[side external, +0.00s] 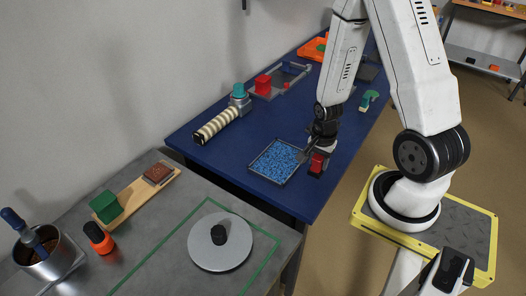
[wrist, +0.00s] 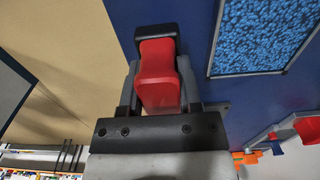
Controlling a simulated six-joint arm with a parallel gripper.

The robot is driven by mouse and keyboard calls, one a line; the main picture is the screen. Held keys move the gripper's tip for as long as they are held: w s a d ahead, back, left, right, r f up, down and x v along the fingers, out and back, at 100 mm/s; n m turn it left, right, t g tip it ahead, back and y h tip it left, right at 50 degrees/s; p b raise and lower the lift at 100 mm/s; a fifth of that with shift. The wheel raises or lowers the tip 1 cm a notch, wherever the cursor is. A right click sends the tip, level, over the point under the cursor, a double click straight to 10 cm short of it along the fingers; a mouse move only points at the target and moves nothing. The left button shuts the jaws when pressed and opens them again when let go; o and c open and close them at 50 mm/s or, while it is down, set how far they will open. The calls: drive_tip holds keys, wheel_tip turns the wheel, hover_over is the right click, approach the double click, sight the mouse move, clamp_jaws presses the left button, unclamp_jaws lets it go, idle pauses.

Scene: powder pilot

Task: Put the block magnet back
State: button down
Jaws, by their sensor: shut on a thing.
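The block magnet (side external: 318,163) is a red grip with a dark base. My gripper (side external: 322,150) is shut on it, near the right edge of the blue table, just right of the tray of blue granules (side external: 249,169). In the wrist view, the fingers of my gripper (wrist: 158,84) sit on both sides of the red grip of the block magnet (wrist: 156,62), with its black end beyond. The tray (wrist: 213,42) is at the upper right there. I cannot tell whether the magnet touches the table.
The blue table (side external: 228,160) also bears a striped cylinder (side external: 216,126), a teal-topped grey piece (side external: 239,98), a red block (side external: 263,85) and a green item (side external: 368,100). A grey bench (side external: 150,245) in front bears a round plate (side external: 205,252), a green block (side external: 106,207) and a metal pot (side external: 45,262).

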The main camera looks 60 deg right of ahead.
sight(317, 170)
drive_tip(key=shift+f, duration=2)
drive_tip(key=shift+f, duration=0.1)
drive_tip(key=shift+c, duration=1.4)
unclamp_jaws()
drive_tip(key=shift+r, duration=6.1)
